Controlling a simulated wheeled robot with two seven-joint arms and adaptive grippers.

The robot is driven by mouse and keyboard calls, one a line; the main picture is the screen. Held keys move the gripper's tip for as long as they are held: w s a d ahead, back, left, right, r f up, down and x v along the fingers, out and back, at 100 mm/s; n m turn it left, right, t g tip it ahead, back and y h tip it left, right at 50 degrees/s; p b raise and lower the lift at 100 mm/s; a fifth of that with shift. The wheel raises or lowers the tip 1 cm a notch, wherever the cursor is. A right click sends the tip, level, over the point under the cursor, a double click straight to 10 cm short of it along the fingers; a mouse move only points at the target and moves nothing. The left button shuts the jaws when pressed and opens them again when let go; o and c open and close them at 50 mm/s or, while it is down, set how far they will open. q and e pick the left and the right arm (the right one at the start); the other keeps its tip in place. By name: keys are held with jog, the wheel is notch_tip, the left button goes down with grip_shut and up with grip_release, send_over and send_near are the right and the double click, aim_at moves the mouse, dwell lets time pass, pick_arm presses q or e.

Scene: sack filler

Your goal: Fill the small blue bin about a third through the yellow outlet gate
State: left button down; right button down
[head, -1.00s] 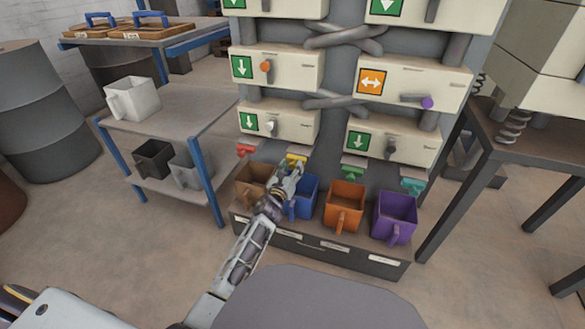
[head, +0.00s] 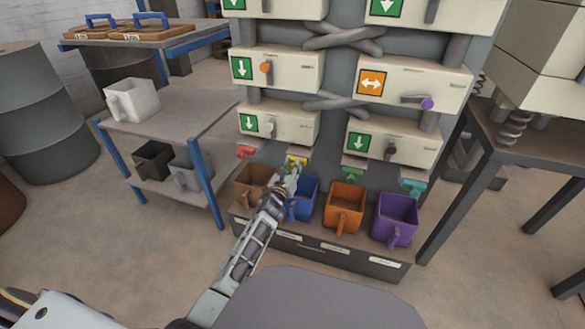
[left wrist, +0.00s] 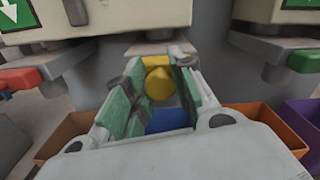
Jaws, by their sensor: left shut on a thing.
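The small blue bin (head: 303,206) stands in the row below the outlets, second from the left. It also shows in the left wrist view (left wrist: 168,121) below the fingers. The yellow outlet gate (head: 296,161) is above it. My left gripper (head: 291,172) is at the gate, above the bin's rear. In the left wrist view, my gripper (left wrist: 157,90) is shut on the gate's yellow handle (left wrist: 159,83), between green finger pads. My gripper covers part of the bin, and I cannot see its fill level. My right gripper is not in view.
A brown bin (head: 254,184) stands left of the blue one; orange (head: 344,208) and purple (head: 396,218) bins stand right. Red (head: 246,151), green (head: 352,174) and teal (head: 413,187) gates flank the yellow one. A blue-legged shelf with grey and black bins is at left.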

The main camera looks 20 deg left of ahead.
pick_arm(q)
jog(key=shift+s, duration=0.15)
jog(key=shift+s+p, duration=0.4)
jog(key=shift+s, duration=0.7)
jog(key=c, duration=1.2)
grip_release()
jog(key=shift+s, duration=0.1)
jog(key=shift+s+a, duration=0.15)
jog(key=shift+s, duration=2.8)
jog(key=shift+s+a, duration=0.1)
jog(key=shift+s, duration=2.85)
